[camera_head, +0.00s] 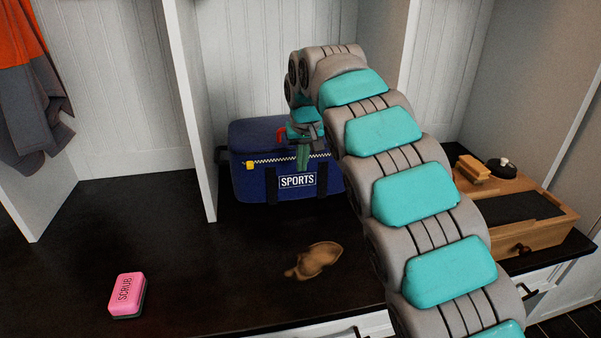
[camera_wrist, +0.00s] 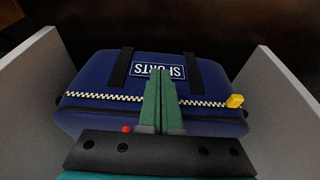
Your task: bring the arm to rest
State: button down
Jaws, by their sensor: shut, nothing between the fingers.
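My arm reaches from the lower right up over the dark bench and bends down at the far end. My gripper (camera_head: 303,157) hangs in front of the upper part of a blue sports bag (camera_head: 252,180). In the wrist view my gripper (camera_wrist: 161,72) shows two green fingers pressed together with nothing between them. They overlap the bag (camera_wrist: 100,88) and its "SPORTS" label in that view. I cannot tell whether the fingertips touch the bag. My arm hides the bag's right side.
White dividers (camera_head: 191,110) flank the bag. A wooden box (camera_head: 530,235) with brushes stands right. A coat (camera_head: 32,95) hangs left. The front-left bench is mostly clear.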

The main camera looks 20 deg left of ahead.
jog(key=a+v, duration=0.1)
jog(key=v, duration=0.5)
jog(key=s+d+f+m+g+h, duration=0.1)
jog(key=s+d, duration=0.3)
jog(key=d, duration=0.5)
jog(key=s+d+m, duration=0.2)
jog(key=s+d, duration=0.2)
jog(key=d, duration=0.5)
jog(key=s+d+f+m+g+h, duration=0.1)
jog(key=s+d, duration=0.2)
jog(key=d, duration=0.7)
jog(key=s+d+f+g, duration=0.1)
jog(key=s+d+f, duration=0.2)
jog(key=s, duration=0.7)
jog(key=s+d+f+m+g, duration=0.1)
jog(key=s+d+f, duration=0.3)
jog(key=s, duration=0.6)
jog(key=s+d+f+m, duration=0.1)
jog(key=s+d+f, duration=0.3)
jog(key=s, duration=0.6)
jog(key=shift+s+f+g, duration=0.35)
jog(key=shift+f+g, duration=0.05)
jog(key=shift+f, duration=0.35)
